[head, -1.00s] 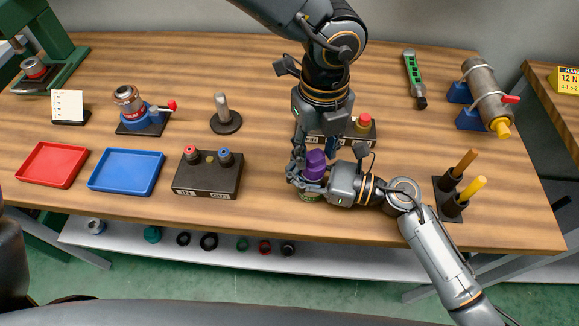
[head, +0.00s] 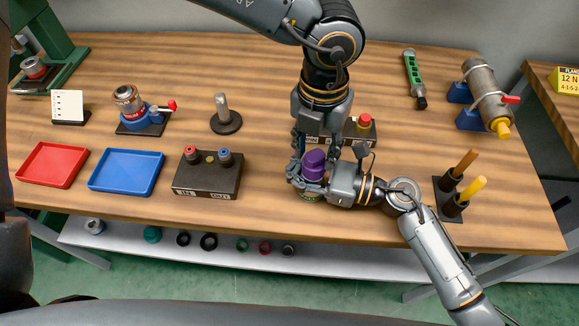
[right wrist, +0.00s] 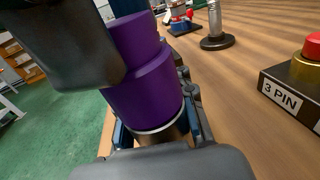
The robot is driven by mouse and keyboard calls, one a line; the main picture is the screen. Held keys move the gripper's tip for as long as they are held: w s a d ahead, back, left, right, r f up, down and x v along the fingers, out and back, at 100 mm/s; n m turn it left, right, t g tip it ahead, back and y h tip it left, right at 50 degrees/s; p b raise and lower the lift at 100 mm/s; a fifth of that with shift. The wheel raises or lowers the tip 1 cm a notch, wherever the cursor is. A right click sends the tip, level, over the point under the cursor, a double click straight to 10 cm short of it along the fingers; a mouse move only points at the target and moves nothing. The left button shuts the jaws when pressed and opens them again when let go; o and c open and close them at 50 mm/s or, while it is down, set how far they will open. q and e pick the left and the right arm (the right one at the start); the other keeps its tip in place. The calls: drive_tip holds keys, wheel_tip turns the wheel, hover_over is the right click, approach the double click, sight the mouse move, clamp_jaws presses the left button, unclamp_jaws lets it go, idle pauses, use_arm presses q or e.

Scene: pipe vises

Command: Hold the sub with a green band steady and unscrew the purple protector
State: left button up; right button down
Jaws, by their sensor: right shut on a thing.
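The purple protector (head: 313,163) stands upright on top of the sub (head: 309,196), near the table's front edge. The sub's lower part shows a little green under my right gripper (head: 308,182), which is shut around it from the right. In the right wrist view the purple protector (right wrist: 143,85) rises above the blue-padded fingers, with a metal rim at its base. My left gripper (head: 316,143) points down from above, its fingers apart on either side of the protector's upper part. A dark part of it (right wrist: 70,45) covers the protector's left edge in the right wrist view.
A black block with a red cap (head: 364,122) stands close behind the grippers. A two-post block (head: 207,175) is to the left, beside blue (head: 126,189) and red (head: 52,186) trays. A peg stand (head: 452,206) is right of my right arm.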

use_arm(q)
clamp_jaws()
drive_tip(key=n, duration=1.4)
drive_tip(key=shift+r+n, duration=0.1)
drive_tip(key=shift+n, duration=0.2)
drive_tip(key=n, duration=0.6)
drive_tip(key=shift+w+n, duration=0.1)
drive_tip(key=shift+n, duration=0.2)
drive_tip(key=n, duration=0.7)
